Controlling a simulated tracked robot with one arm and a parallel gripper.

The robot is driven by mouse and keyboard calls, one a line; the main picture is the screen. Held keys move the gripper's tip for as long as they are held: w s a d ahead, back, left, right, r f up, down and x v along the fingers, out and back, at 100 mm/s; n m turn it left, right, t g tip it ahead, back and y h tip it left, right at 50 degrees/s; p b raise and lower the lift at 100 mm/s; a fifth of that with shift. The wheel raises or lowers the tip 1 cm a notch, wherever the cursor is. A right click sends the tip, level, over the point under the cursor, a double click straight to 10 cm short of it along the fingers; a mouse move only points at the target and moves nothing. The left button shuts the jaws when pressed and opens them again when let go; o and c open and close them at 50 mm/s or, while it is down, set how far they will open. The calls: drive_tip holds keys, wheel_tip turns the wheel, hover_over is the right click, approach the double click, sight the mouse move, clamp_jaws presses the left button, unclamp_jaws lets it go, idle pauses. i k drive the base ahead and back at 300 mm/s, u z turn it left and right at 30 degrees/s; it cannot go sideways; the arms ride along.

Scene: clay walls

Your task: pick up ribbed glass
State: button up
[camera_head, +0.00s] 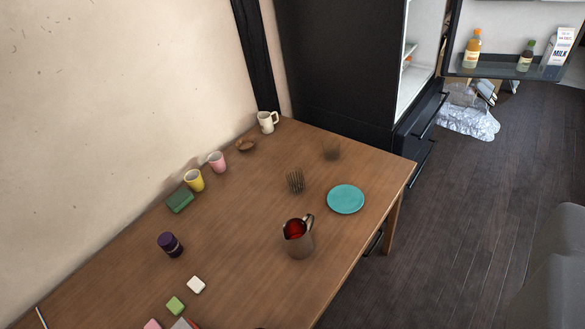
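A small clear glass with dark vertical ribs (296,180) stands on the wooden table (240,230), left of the teal plate (345,199) and behind the metal pitcher (299,242). Farther back stands a second see-through glass (331,149), faint and smoky; I cannot tell whether it is ribbed. Both glasses stand apart from their neighbours. My gripper is not in view.
Along the wall stand a white mug (266,122), brown bowl (246,144), pink cup (217,161), yellow cup (194,180) and green block (180,200). A dark purple jar (170,244) stands nearer. An open black fridge (340,65) stands behind.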

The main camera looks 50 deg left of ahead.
sight(294, 176)
drive_tip(key=u, duration=0.1)
drive_tip(key=i, duration=1.2)
drive_tip(key=u, duration=0.05)
